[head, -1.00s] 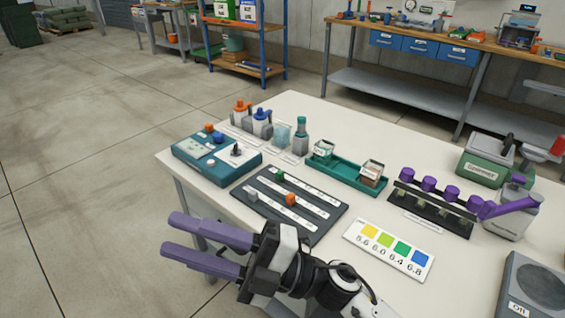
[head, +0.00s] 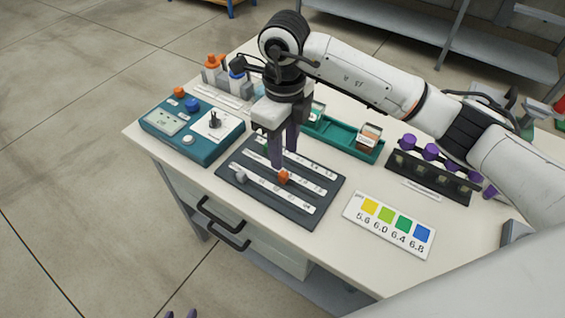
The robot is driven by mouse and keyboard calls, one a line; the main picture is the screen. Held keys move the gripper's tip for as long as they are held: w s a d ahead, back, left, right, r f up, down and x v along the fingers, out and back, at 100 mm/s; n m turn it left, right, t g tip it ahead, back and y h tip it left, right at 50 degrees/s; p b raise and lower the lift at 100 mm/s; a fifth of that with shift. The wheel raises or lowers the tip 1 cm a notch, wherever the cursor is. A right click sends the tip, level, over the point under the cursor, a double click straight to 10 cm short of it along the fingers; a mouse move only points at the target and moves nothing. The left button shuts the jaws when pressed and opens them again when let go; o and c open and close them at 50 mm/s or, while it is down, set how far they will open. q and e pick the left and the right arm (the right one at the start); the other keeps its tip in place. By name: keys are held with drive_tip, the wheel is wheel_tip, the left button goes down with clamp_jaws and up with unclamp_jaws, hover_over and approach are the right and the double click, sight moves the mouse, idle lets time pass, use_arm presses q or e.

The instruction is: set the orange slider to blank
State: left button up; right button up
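The dark slider panel (head: 318,214) lies on the table with three pale labelled tracks; the label text is too small to read. The orange slider (head: 284,177) sits around the middle of the middle track. A green slider (head: 262,150) is on the far track and a grey one (head: 240,177) at the left of the near track. My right gripper (head: 284,160) points down over the panel, fingers apart, the nearer fingertip just behind the orange slider; whether it touches is unclear. My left gripper (head: 181,314) shows only two separated purple fingertips at the bottom edge.
A teal control box (head: 190,132) stands left of the panel. A green tray (head: 345,138) lies behind it, a colour chart (head: 390,224) to its right, and a dark rack with purple caps (head: 430,178) beyond. My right arm spans the table's right side.

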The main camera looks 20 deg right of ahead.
sight(284, 173)
wheel_tip(284, 173, down, 7)
drive_tip(key=shift+r, duration=0.15)
clamp_jaws()
